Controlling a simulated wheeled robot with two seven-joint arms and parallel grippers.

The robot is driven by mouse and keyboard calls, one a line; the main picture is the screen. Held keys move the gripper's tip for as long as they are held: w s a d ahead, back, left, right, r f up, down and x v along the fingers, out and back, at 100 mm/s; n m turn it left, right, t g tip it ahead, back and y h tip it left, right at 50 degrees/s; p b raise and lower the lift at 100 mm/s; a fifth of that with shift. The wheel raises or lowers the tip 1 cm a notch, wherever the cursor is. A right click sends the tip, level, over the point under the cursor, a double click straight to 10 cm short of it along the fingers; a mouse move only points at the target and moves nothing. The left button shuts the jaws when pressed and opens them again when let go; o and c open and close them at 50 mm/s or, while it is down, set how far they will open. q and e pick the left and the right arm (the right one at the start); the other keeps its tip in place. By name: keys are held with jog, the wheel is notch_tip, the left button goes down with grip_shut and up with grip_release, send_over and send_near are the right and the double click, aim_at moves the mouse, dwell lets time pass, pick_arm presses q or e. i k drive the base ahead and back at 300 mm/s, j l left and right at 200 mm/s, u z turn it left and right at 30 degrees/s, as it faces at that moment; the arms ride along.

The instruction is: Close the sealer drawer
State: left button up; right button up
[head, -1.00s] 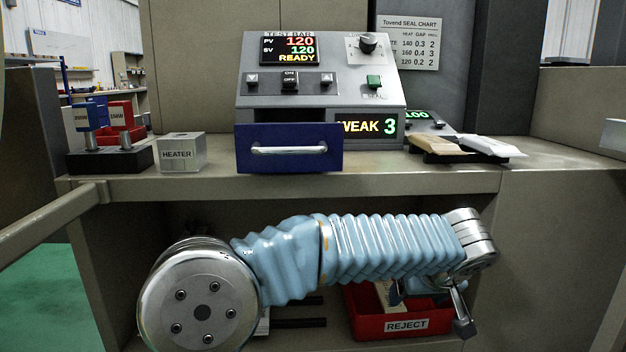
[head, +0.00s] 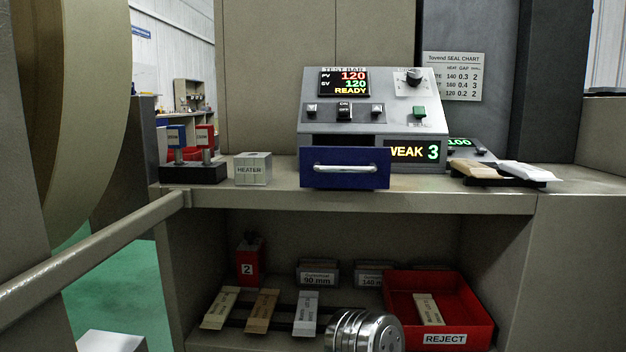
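The sealer (head: 320,120) is a grey sloped console on the counter, with its screen reading READY. Its blue drawer (head: 314,182) sticks out at the front, with a dark gap showing above its front panel. The drawer's silver bar handle (head: 345,168) faces me, and nothing touches it. Neither of my grippers shows in the head view.
On the counter (head: 450,203) are a heater block (head: 253,170) left of the drawer and a tray of packets (head: 500,174) at right. A red reject bin (head: 445,338) and several sticks lie on the shelf below. A rail (head: 110,250) runs along the left.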

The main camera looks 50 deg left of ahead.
aim_at(323, 167)
jog(key=i+j+u, duration=0.1)
jog(key=u, duration=0.4)
jog(key=i+j+u, duration=0.2)
jog(key=u, duration=0.3)
jog(key=i+j+u, duration=0.15)
jog(key=u, duration=0.35)
